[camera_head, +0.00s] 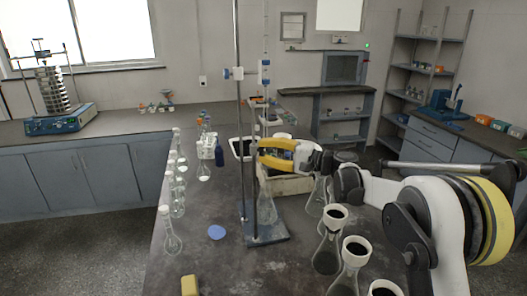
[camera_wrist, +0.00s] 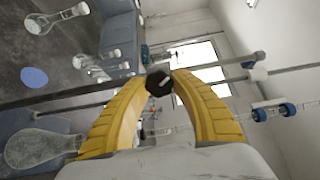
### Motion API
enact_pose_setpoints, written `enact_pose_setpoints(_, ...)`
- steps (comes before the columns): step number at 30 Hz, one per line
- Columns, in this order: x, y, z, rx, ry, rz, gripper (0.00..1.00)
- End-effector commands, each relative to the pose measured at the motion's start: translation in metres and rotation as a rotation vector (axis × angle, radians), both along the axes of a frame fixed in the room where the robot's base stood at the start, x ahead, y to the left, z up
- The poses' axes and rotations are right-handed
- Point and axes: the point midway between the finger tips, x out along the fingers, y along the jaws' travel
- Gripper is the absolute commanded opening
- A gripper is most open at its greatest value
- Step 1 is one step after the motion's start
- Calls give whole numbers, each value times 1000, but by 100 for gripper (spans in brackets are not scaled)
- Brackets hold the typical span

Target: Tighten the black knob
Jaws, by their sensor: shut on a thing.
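My gripper (camera_head: 258,150) has yellow fingers and reaches left over the dark bench, in front of the metal stand (camera_head: 242,115). In the wrist view the fingertips of my gripper (camera_wrist: 160,85) are closed around the sides of a dark, faceted black knob (camera_wrist: 158,82). The knob has a light mark on its face. In the head view the knob is too small and covered to make out. The stand's rod passes close by the fingertips. I cannot tell how the knob is mounted.
A clear flask (camera_head: 267,208) stands on the stand's blue base (camera_head: 268,236). Several flasks line the bench's left edge, and black-topped flasks (camera_head: 335,217) stand below my arm. A sieve shaker (camera_head: 55,120) is on the far-left counter. A yellow block (camera_head: 189,285) lies in front.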

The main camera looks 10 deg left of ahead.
Motion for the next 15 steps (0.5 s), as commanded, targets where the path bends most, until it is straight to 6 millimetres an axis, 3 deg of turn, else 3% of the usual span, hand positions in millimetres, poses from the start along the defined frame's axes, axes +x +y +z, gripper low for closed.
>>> enact_pose_setpoints(8,0,0,0,0,1,0,0)
enact_pose_setpoints(9,0,0,0,0,1,0,35)
enact_pose_setpoints(11,0,0,0,0,0,0,54)
enact_pose_setpoints(15,0,0,0,0,0,0,54)
